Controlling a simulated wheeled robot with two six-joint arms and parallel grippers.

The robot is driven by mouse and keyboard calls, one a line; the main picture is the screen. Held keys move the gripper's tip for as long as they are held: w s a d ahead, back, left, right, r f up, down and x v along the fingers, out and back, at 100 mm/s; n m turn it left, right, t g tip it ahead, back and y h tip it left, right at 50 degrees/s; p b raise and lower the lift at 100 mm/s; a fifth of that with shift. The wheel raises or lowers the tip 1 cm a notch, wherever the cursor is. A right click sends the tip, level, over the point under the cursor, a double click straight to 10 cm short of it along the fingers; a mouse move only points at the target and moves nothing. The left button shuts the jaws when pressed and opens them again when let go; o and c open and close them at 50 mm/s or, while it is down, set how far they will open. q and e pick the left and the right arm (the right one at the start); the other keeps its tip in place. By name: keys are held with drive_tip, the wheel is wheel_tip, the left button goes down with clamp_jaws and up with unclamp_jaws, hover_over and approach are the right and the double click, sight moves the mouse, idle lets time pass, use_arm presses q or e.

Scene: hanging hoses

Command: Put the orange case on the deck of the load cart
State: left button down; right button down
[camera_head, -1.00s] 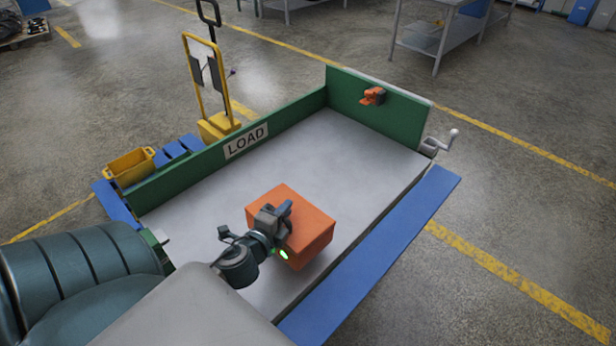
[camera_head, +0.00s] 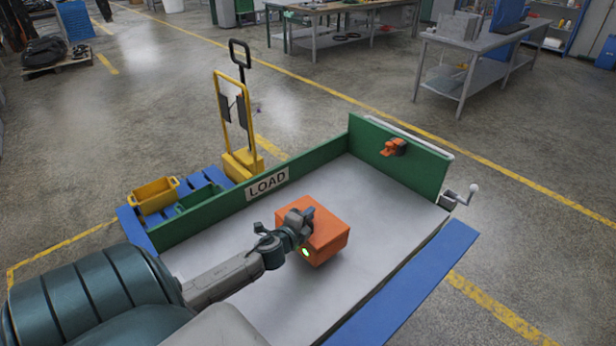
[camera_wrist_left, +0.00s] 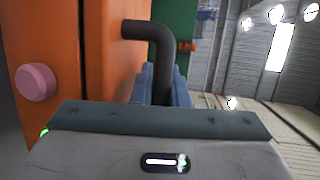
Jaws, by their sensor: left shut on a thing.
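The orange case (camera_head: 328,238) is over the grey deck of the load cart (camera_head: 392,192), near its middle. I cannot tell whether its underside touches the deck. My left gripper (camera_head: 299,222) is shut on the case's dark handle, at the side facing me. In the left wrist view the case (camera_wrist_left: 95,60) fills the left part, with a pink knob on it. The bent dark handle (camera_wrist_left: 160,50) runs down between the blue fingers (camera_wrist_left: 165,85). My right gripper is out of view.
Green walls bound the deck on the LOAD sign (camera_head: 267,184) side and the far end. An orange clamp (camera_head: 393,147) sits on the far wall. A blue rail (camera_head: 415,285) runs along the right side. A yellow bin (camera_head: 154,195) and a yellow hand truck (camera_head: 240,130) stand left.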

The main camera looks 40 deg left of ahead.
use_arm(q)
drive_tip(key=shift+f+b, duration=0.3)
drive_tip(key=shift+f, duration=1.4)
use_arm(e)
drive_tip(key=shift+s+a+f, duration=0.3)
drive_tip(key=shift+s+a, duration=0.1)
use_arm(q)
drive_tip(key=c, duration=1.4)
unclamp_jaws()
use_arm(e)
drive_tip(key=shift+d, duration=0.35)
use_arm(q)
drive_tip(key=shift+s, duration=0.1)
